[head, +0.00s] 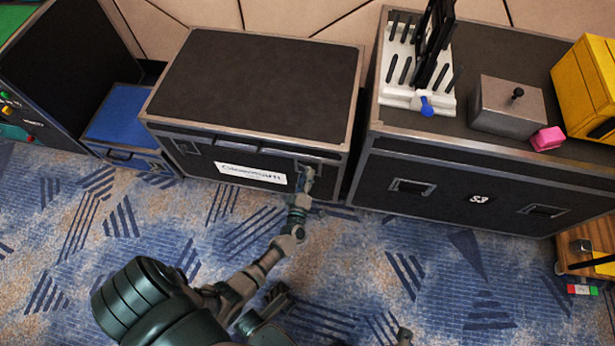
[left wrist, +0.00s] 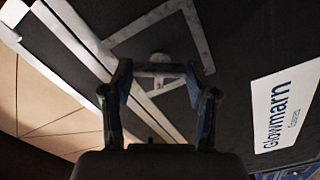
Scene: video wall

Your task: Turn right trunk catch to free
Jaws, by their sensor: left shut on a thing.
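The black trunk (head: 255,85) with metal edges stands against the wall, with a white label (head: 250,174) on its front. Its left catch (head: 184,147) shows left of the label. My left gripper (head: 307,180) is at the right catch, right of the label, and hides most of it in the head view. The fingers of my left gripper (left wrist: 158,82) are shut on this piece. Its exact angle is hard to tell.
A second black case (head: 480,190) stands close on the right, bearing a white rack (head: 393,97), a grey metal box (head: 507,105), a pink block (head: 547,139) and a yellow case (head: 590,90). A blue case (head: 115,115) stands left. The patterned carpet in front is clear.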

